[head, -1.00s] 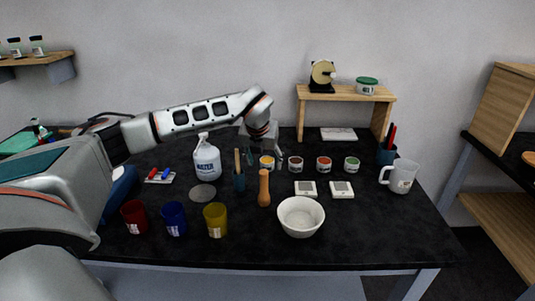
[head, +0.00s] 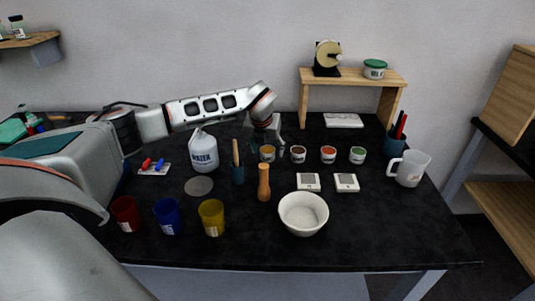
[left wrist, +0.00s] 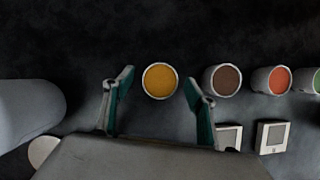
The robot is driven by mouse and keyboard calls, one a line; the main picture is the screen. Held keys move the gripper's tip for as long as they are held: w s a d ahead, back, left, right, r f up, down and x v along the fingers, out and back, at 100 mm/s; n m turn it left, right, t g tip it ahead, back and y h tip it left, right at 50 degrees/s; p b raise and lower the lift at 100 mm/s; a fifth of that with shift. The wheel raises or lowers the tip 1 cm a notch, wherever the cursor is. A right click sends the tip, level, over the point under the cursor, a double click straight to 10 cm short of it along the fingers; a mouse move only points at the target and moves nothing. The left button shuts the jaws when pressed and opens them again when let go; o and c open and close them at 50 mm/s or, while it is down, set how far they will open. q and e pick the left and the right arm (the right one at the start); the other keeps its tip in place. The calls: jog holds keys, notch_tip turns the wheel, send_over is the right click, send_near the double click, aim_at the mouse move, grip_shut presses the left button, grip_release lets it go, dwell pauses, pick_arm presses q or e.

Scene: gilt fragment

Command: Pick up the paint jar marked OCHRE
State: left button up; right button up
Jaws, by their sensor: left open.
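The jar of yellow-orange paint (head: 267,154) stands upright on the black table, leftmost in a row of small white paint jars. Its label is too small to read. In the left wrist view the same jar (left wrist: 160,81) shows from above, its round paint surface facing me. My left gripper (left wrist: 160,77) is open and empty, one finger on either side of the jar in that picture. In the head view my left gripper (head: 268,139) is just behind and above the jar, partly hidden by its own wrist. I cannot tell its exact height. My right gripper is out of view.
Jars of brown (head: 298,155), orange-red (head: 328,155) and green paint (head: 357,155) stand to the right. A wooden peg-like tool (head: 264,184) and white bowl (head: 303,214) are in front.

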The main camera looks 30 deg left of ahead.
pick_arm(q)
jog(key=shift+x, duration=0.85)
jog(key=c, duration=1.3)
jog(key=shift+r, duration=0.15)
